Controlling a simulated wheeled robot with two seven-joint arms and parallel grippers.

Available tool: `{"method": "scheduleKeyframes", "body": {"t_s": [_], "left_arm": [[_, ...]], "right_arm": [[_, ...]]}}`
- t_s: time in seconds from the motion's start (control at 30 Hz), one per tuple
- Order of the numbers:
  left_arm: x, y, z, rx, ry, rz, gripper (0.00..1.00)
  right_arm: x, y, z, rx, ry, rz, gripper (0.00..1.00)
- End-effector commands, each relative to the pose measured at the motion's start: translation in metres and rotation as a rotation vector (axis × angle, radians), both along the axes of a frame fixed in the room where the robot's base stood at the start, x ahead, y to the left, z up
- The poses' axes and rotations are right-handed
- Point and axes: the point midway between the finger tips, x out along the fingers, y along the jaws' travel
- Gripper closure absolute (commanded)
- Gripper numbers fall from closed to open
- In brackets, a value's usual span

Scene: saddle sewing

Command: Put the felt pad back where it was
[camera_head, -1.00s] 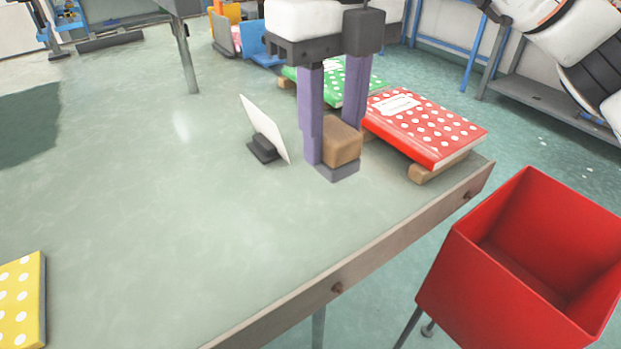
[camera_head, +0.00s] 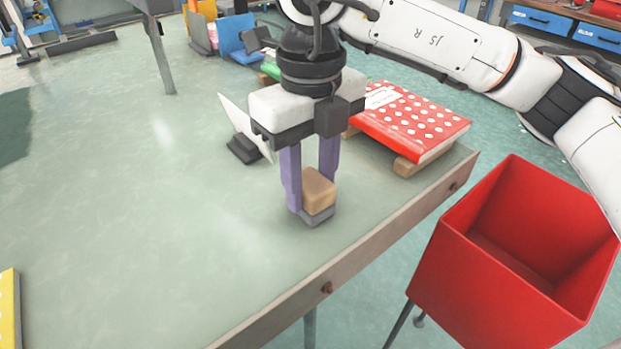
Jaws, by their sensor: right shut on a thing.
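The felt pad (camera_head: 319,190) looks like a small block, tan-brown on top with a grey layer (camera_head: 318,216) at its bottom. My right gripper (camera_head: 309,196) points down with its two purple fingers shut on it, one at its left and one behind it at the right. The pad is over the table near the front right edge. I cannot tell whether its underside touches the table. My left gripper is out of view.
A red dotted book (camera_head: 415,122) lies on wooden strips behind the pad at the right. A white card stands on a dark holder (camera_head: 244,149) at the left. A red bin (camera_head: 515,240) stands beyond the table edge.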

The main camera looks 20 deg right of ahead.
Motion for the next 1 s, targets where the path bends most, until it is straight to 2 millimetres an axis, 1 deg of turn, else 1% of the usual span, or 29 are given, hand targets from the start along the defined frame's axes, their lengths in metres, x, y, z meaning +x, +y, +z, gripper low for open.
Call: {"method": "scheduleKeyframes", "body": {"t_s": [0.1,0.23,0.27,0.33,0.37,0.63,0.73,0.77,0.87,1.0], "left_arm": [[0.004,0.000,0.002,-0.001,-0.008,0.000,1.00],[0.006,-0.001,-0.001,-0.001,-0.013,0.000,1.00],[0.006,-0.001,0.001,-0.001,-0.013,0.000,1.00],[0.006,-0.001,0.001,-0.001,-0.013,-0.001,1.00],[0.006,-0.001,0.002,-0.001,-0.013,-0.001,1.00],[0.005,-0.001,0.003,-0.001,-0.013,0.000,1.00],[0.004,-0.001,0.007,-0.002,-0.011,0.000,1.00],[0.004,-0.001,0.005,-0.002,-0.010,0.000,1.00],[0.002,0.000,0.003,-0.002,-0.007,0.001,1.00],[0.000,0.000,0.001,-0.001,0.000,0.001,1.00]], "right_arm": [[0.000,0.000,0.000,0.000,-0.001,0.000,0.86],[0.000,0.000,-0.005,0.000,0.000,0.000,0.86],[0.000,0.000,-0.003,0.000,0.000,0.000,0.60],[0.000,0.000,-0.002,0.000,0.000,0.000,0.48],[0.000,0.000,-0.002,0.000,0.000,0.000,0.46],[0.000,0.000,-0.002,0.000,0.000,0.001,0.46],[0.000,0.000,0.004,0.000,0.000,0.001,0.46],[0.000,0.000,0.006,0.001,-0.002,0.000,0.46],[0.001,0.000,0.022,0.000,-0.004,0.000,0.46],[0.001,0.001,0.054,0.002,-0.005,0.000,0.46]]}}
